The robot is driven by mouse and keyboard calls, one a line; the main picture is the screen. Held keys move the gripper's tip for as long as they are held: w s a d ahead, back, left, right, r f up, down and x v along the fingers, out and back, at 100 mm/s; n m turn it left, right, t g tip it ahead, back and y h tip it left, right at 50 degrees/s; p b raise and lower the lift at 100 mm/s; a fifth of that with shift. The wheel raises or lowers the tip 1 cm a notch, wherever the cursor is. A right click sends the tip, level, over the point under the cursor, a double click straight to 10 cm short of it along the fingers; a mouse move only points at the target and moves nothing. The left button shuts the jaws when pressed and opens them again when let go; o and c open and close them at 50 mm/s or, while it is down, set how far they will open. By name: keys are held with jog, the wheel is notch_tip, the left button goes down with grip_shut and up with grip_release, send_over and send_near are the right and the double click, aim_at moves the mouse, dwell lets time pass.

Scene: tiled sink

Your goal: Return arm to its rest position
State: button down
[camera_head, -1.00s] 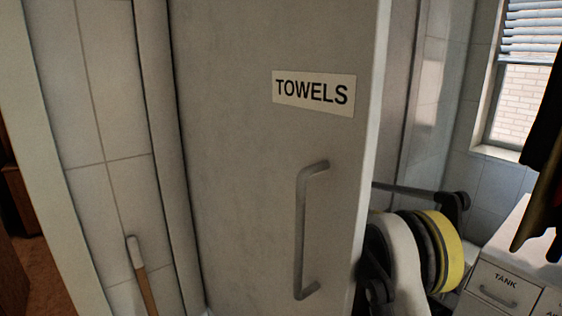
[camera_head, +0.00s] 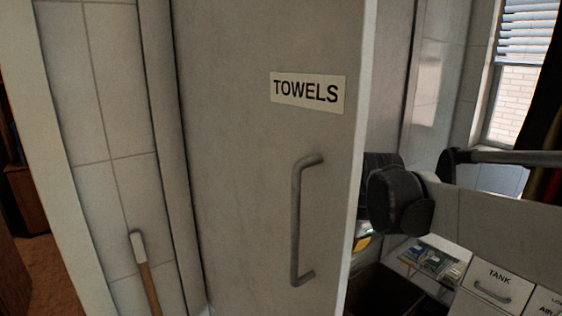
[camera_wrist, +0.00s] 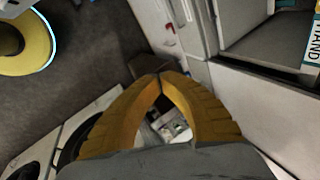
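My arm (camera_head: 490,220) shows at the right in the head view, in front of the window corner and beside the towels door. A black joint of it sits near the door's edge. My gripper (camera_wrist: 160,77) shows in the wrist view with two yellow fingers. Their tips meet, with a gap between the fingers lower down. I see nothing held at the tips. The gripper is not clearly visible in the head view.
The door marked TOWELS (camera_head: 235,190), with a vertical handle (camera_head: 297,220), stands close to my arm. A drawer marked TANK (camera_head: 490,292) and small packets (camera_head: 436,262) lie below the arm. A wooden-handled tool (camera_head: 147,280) leans at left. Grey floor (camera_wrist: 95,45) shows at wrist.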

jog(key=s+d+f+n+t, duration=0.1)
jog(key=s+d+f+n, duration=0.1)
jog(key=s+n, duration=0.5)
jog(key=s+d+f+n+t+h, duration=0.1)
jog(key=s+n, duration=0.6)
jog(key=s, duration=0.8)
notch_tip(320, 180, down, 2)
jog(key=shift+s+d+f, duration=0.25)
jog(key=shift+s+d, duration=0.1)
jog(key=shift+d, duration=0.4)
